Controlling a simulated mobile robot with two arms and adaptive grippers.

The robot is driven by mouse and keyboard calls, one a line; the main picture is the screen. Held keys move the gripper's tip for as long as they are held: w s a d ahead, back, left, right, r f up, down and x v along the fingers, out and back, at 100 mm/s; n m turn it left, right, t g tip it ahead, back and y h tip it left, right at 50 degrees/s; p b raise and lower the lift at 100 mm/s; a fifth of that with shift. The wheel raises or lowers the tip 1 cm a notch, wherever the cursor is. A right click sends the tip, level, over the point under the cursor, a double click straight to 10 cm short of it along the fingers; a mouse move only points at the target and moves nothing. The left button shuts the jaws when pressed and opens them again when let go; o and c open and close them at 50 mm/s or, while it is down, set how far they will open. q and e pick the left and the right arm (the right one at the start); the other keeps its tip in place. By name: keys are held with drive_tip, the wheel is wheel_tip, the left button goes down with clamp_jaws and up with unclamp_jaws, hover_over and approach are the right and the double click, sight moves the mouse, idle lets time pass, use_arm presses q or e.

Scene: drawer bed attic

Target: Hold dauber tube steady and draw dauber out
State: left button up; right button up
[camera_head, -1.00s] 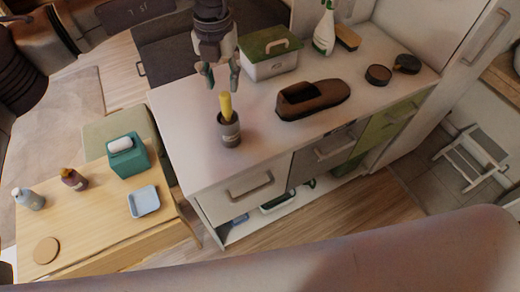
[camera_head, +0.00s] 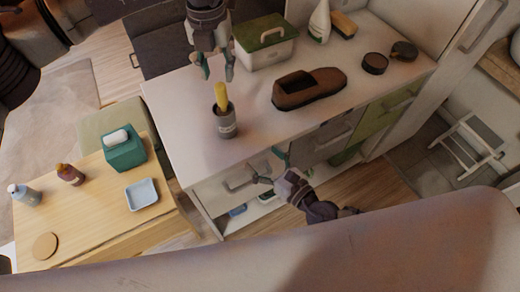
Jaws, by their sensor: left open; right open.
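The dauber tube (camera_head: 227,127) is a dark cup with a pale label, upright near the left front of the counter. The dauber's yellow handle (camera_head: 221,98) sticks up out of it; its lower part is hidden inside. My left gripper (camera_head: 217,75) points down with its fingers spread, just above and behind the yellow handle, and holds nothing. My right gripper (camera_head: 267,167) is in front of the counter's front edge, below and to the right of the tube, by the drawer handle. It is open and empty, clear of the tube.
A brown loafer (camera_head: 310,90) lies right of the tube on the counter (camera_head: 180,120). A green-lidded box (camera_head: 264,47), spray bottle (camera_head: 320,22), brush (camera_head: 343,24) and round tins (camera_head: 375,63) stand behind and right. A wooden side table (camera_head: 95,215) is at left. Counter around the tube is clear.

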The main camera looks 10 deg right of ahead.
sight(232, 126)
drive_tip(key=r, duration=0.1)
drive_tip(key=r+n, duration=0.1)
drive_tip(key=r+y, duration=0.1)
drive_tip(key=shift+w+a+r+n, duration=0.15)
drive_tip(key=shift+w+a+n, duration=0.15)
drive_tip(key=shift+a+n, duration=0.1)
drive_tip(key=x, duration=1.3)
drive_tip(key=shift+w+a+r, duration=0.2)
drive_tip(key=shift+w+r, duration=0.2)
